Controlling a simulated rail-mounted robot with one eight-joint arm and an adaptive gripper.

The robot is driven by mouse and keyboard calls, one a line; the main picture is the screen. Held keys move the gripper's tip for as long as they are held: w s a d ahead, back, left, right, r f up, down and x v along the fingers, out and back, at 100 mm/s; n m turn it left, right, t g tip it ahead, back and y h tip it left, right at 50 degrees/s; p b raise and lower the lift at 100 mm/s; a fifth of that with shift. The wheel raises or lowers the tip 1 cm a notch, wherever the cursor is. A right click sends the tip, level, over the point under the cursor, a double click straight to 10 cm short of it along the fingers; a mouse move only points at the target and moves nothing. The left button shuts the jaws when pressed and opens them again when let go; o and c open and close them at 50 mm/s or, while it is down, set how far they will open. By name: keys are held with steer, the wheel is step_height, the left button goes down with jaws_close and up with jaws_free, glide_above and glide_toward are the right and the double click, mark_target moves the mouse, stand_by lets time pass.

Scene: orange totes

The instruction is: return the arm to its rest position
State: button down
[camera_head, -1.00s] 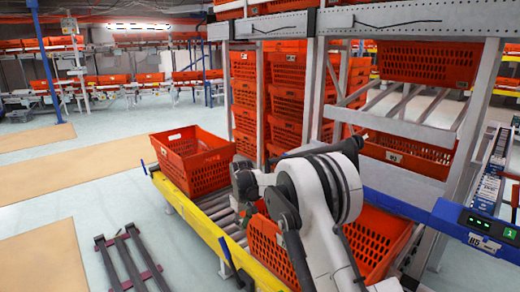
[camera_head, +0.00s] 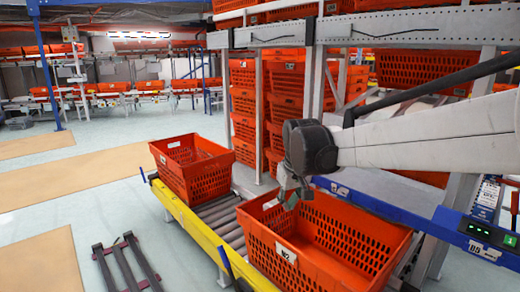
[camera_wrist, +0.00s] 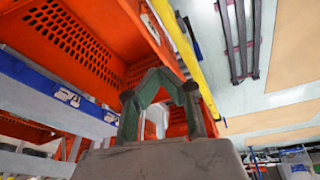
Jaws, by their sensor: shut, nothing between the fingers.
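My arm (camera_head: 430,132) reaches in from the right edge in the head view. My gripper (camera_head: 289,195) hangs at its end, above the back left rim of the near orange tote (camera_head: 282,262), apart from any held thing. In the wrist view my gripper (camera_wrist: 160,78) shows dark green fingers, shut and empty. The near tote's orange wall (camera_wrist: 68,40) fills the upper left there.
A second orange tote (camera_head: 163,169) stands farther back on the yellow-edged roller conveyor (camera_head: 188,221). A rack post (camera_head: 317,75) and stacked totes (camera_head: 243,103) stand behind. A blue rail (camera_head: 405,207) runs to the right. Open floor lies left.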

steer(key=s+d+f+m+t, duration=0.1)
steer(key=s+d, duration=0.3)
steer(key=s, duration=0.6)
steer(key=s+d+m+t, duration=0.2)
steer(key=s+d, duration=0.2)
steer(key=s, duration=0.7)
steer(key=s+d+f+m+t, duration=0.1)
steer(key=s+d, duration=0.3)
steer(key=s, duration=0.6)
step_height(320, 180, up, 13)
steer(key=p, duration=1.3)
steer(key=shift+r+h, duration=0.2)
steer(key=shift+h, duration=0.1)
